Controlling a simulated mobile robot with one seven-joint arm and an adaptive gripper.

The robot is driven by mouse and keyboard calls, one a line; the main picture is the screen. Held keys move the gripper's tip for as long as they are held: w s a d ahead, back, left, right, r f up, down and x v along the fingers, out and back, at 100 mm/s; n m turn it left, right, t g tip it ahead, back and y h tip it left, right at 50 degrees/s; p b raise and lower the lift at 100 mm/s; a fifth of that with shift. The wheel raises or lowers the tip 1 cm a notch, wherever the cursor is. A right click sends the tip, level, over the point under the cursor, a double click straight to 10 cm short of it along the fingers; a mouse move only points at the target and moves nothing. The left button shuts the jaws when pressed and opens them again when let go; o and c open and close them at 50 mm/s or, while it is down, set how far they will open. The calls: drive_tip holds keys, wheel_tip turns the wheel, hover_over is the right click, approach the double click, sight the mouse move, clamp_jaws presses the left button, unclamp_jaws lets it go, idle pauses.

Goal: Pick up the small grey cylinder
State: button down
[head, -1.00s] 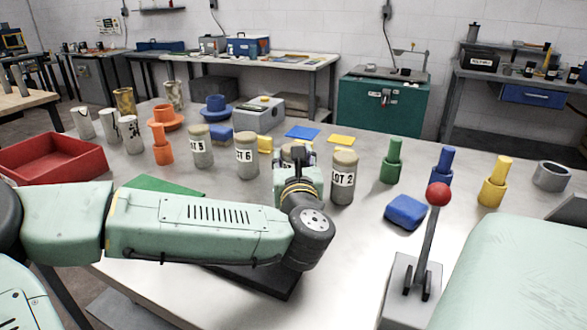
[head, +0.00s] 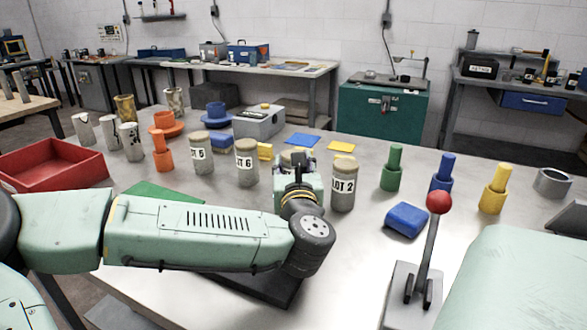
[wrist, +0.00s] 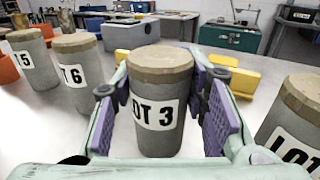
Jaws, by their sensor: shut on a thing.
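A grey cylinder with a brownish top and a "LOT 3" label (wrist: 158,100) stands upright between the purple pads of my gripper (wrist: 163,103) in the wrist view. My gripper is shut on it. In the head view my gripper (head: 298,163) points away and mostly hides this cylinder, with only a bit of its top showing. Similar upright cylinders stand near: "LOT 2" (head: 342,187) just right of my gripper, "LOT 6" (head: 246,163) to the left and "LOT 5" (head: 200,153) farther left.
A blue block (head: 407,219) and green, blue and yellow pegged pieces lie to the right. A lever with a red knob (head: 439,202) stands at the front right. A red tray (head: 50,165) is at the left. A grey box (head: 259,122) and yellow pieces lie behind.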

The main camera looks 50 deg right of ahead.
drive_tip(key=shift+r, duration=0.4)
drive_tip(key=shift+s+a+r+b, duration=0.1)
drive_tip(key=shift+a+r+b, duration=0.15)
drive_tip(key=shift+r, duration=0.4)
drive_tip(key=shift+s+a+r+b, duration=0.1)
drive_tip(key=shift+a+r+b, duration=0.1)
drive_tip(key=shift+r, duration=0.4)
drive_tip(key=s+a+b, duration=0.3)
drive_tip(key=a+b, duration=0.1)
drive_tip(key=a, duration=0.2)
drive_tip(key=s+a+r+b, duration=0.1)
drive_tip(key=s+a+b, duration=0.3)
drive_tip(key=a, duration=0.3)
drive_tip(key=shift+s+r+b, duration=0.15)
drive_tip(key=shift+r+b, duration=0.1)
drive_tip(key=shift+b, duration=0.4)
drive_tip(key=shift+a, duration=0.1)
